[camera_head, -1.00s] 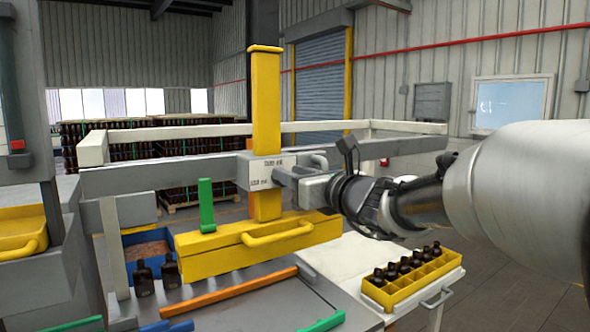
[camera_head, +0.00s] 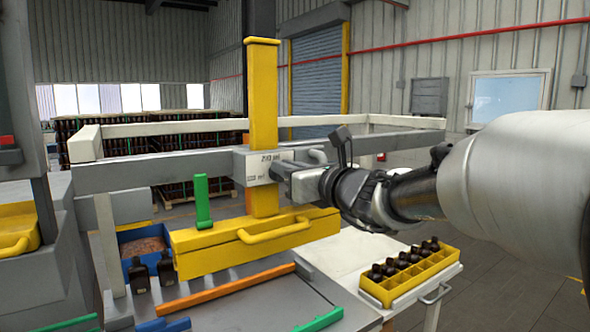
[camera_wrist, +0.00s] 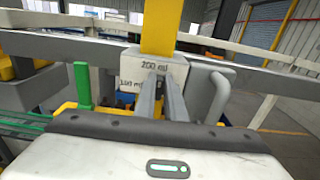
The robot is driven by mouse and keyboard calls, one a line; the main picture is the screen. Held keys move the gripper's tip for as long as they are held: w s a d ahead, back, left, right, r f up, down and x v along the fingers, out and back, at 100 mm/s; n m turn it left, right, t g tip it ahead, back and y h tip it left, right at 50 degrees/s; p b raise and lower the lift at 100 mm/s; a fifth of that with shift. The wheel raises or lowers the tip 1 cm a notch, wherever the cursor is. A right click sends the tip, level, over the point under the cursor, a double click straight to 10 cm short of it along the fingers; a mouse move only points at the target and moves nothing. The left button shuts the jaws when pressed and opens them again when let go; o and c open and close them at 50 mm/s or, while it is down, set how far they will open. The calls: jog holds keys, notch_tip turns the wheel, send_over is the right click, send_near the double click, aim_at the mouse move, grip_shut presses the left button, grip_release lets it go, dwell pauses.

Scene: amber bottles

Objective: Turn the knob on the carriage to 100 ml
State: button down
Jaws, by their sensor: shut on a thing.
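The carriage (camera_head: 249,171) is a grey block on a horizontal grey beam, around an upright yellow post. In the wrist view the carriage (camera_wrist: 127,72) bears the marking 200 ml at its top and 100 ml at its left. My gripper (camera_head: 280,171) reaches the front of the carriage from the right. In the wrist view, my gripper (camera_wrist: 163,79) has its two fingers close together against the carriage front, shut on the knob. The fingers hide the knob, so its pointing direction cannot be told. A curved grey handle (camera_head: 317,157) stands just right of the fingers.
Below the carriage is a yellow bar (camera_head: 200,255) with a handle; a green upright (camera_head: 202,200) stands at its left. A yellow crate (camera_head: 410,291) of amber bottles sits on a white table at right. Two bottles stand at lower left.

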jog(key=shift+f+b, duration=0.15)
jog(key=shift+b, duration=0.15)
jog(key=n+b, duration=0.5)
jog(key=b, duration=0.1)
jog(key=a+f+n+b, duration=0.1)
jog(key=n+b, duration=0.3)
jog(key=b, duration=0.2)
jog(key=s+n+b, duration=0.1)
jog(key=n+b, duration=0.4)
jog(key=b, duration=0.2)
jog(key=shift+a+f+n, duration=0.25)
jog(key=shift+n, duration=0.05)
jog(key=shift+n+b, duration=1.35)
jog(key=shift+n, duration=0.15)
jog(key=c, duration=1.8)
grip_release()
